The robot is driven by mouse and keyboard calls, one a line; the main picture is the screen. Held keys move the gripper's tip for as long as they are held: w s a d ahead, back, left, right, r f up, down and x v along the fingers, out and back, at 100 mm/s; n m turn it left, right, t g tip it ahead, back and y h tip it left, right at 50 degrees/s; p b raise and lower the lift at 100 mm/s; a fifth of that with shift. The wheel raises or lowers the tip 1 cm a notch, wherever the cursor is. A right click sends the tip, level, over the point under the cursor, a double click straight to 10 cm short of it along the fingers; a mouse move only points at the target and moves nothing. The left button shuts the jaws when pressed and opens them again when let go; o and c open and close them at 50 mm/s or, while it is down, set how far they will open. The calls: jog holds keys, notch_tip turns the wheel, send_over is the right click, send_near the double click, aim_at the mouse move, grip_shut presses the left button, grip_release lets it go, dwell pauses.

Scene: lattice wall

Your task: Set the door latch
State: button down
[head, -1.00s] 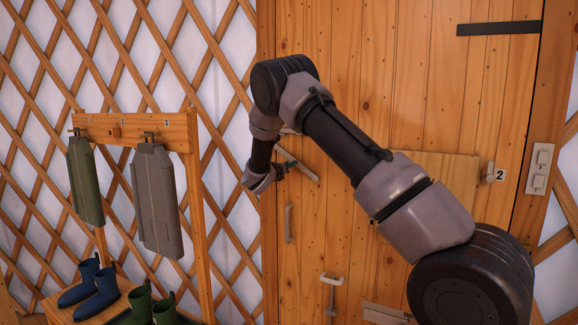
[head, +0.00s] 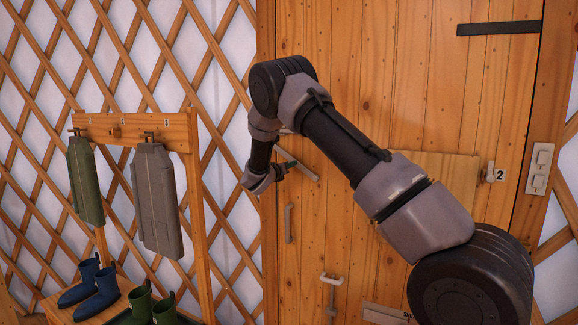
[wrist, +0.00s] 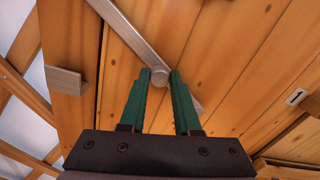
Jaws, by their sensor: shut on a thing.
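The door latch is a grey metal bar (wrist: 128,33) on the plank door, with a round knob (wrist: 160,76) on it. In the wrist view the bar slants from upper left to lower right. It also slants down to the right in the head view (head: 299,165), near the door's left edge. A metal catch block (wrist: 66,81) sits left of the bar on the frame side, apart from it. My gripper (wrist: 160,74) has its green fingers shut on the latch knob. In the head view the fingers are mostly hidden by my wrist.
The door (head: 400,100) has a handle (head: 289,223) below the latch, a lower hook (head: 331,292) and a fitting marked 2 (head: 493,173) at right. A coat rack (head: 192,210) with hanging garments and boots stands left of the door. A switch plate (head: 539,168) is at far right.

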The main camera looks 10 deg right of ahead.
notch_tip(320, 180, down, 6)
jog(key=w+a+n, duration=0.1)
jog(key=n, duration=0.5)
jog(key=shift+a+n, duration=0.2)
jog(key=shift+n, duration=0.1)
jog(key=shift+r, duration=0.1)
jog(key=c, duration=0.6)
grip_release()
jog(key=v, duration=1.1)
